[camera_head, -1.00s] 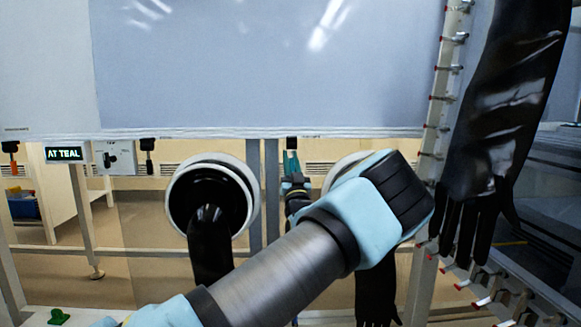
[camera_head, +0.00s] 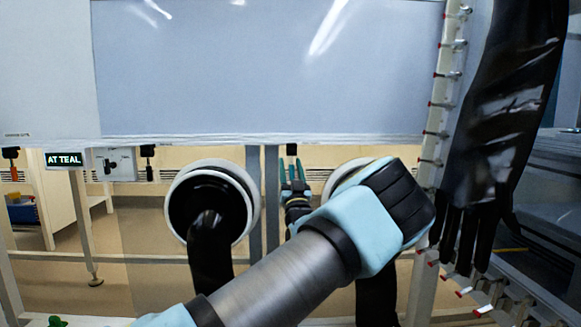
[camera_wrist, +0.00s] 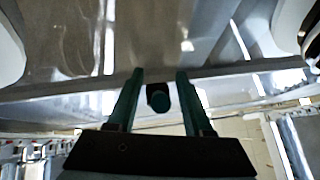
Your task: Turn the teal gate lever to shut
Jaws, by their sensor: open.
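The teal gate lever (camera_wrist: 161,100) shows in the wrist view as a dark teal rounded end below a black mount (camera_wrist: 156,88), between my fingers. Gaps show on both sides of it. My gripper (camera_wrist: 160,75) is open, with its two dark teal fingers pointing up the picture. In the head view my gripper (camera_head: 292,164) is under the front edge of the big pale panel, just below a black mount (camera_head: 291,149). The lever cannot be told apart from the fingers there, and its turn angle is unclear.
A round glove port (camera_head: 180,191) is left of my gripper, and another (camera_head: 345,171) is partly behind my arm. A black glove (camera_head: 500,125) hangs at right.

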